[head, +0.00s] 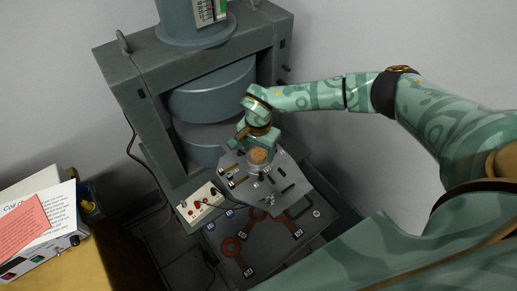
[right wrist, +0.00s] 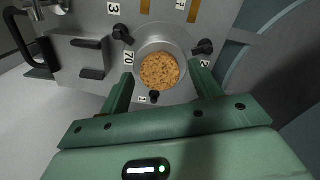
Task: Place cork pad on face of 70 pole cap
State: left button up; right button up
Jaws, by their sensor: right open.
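The cork pad (right wrist: 160,71) is a round, speckled brown disc. In the right wrist view it lies over a round grey metal cap (right wrist: 165,36), next to a "70" label (right wrist: 128,57). It sits toward the lower part of the cap as pictured, and cork hides part of the cap's face. My right gripper (right wrist: 163,90) is open, with one finger on each side of the cork and gaps showing. In the head view the cork (head: 258,156) shows just below my right gripper (head: 256,146). My left gripper is not in view.
The grey plate (head: 290,177) carries black knobs, brass strips and a black handle. Behind it stands a large magnet frame (head: 140,100) with two round poles. A white box (head: 199,206) with knobs sits left. A lower tray (head: 275,240) holds copper-coloured parts. Papers lie far left.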

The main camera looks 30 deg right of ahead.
aim_at(258, 153)
notch_tip(258, 153, up, 12)
jog(key=p, duration=0.3)
jog(key=shift+r, duration=0.15)
